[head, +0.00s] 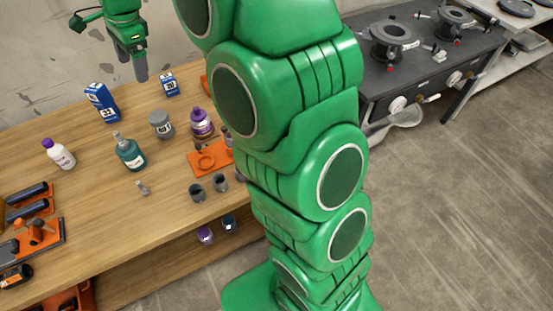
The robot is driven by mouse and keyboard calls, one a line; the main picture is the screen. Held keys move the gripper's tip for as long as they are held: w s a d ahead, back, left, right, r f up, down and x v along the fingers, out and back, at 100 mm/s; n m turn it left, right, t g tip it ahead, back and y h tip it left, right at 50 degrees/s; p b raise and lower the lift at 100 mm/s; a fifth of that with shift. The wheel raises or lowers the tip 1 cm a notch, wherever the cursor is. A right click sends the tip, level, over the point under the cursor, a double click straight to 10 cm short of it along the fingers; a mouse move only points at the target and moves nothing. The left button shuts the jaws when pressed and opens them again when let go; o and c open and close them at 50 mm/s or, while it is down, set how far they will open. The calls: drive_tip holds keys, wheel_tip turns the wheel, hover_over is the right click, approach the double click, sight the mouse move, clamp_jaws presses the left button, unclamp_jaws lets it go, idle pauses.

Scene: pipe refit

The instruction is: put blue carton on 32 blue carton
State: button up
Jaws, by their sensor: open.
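A taller blue and white carton (101,102) stands upright at the back left of the wooden workbench. A smaller blue and white carton (170,84) stands to its right, near the back edge. Their label numbers are too small to read surely. My gripper (140,72) is open and empty, with its dark fingers pointing down above the back of the bench. In the picture it is between the two cartons and higher up, apart from both.
A grey tin (161,124), a purple-capped jar (202,122), a teal bottle (130,152) and a white bottle (58,154) stand on the wooden bench (95,205). Orange trays flank them. My green arm hides the bench's right side. A dark stove-like bench (410,70) stands right.

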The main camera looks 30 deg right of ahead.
drive_tip(key=s+d+f+n+g, duration=0.1)
drive_tip(key=s+d+n, duration=0.4)
drive_tip(key=s, duration=0.9)
drive_tip(key=s+d+f+n+g+h, duration=0.1)
drive_tip(key=s+d+n, duration=0.3)
drive_tip(key=s, duration=1)
drive_tip(key=s+d+f+n+h, duration=0.1)
drive_tip(key=s+d+n, duration=0.4)
drive_tip(key=s, duration=0.9)
drive_tip(key=shift+s+d+f+n+g, duration=0.15)
drive_tip(key=shift+s+d+n+g, duration=0.2)
drive_tip(key=shift+d, duration=0.4)
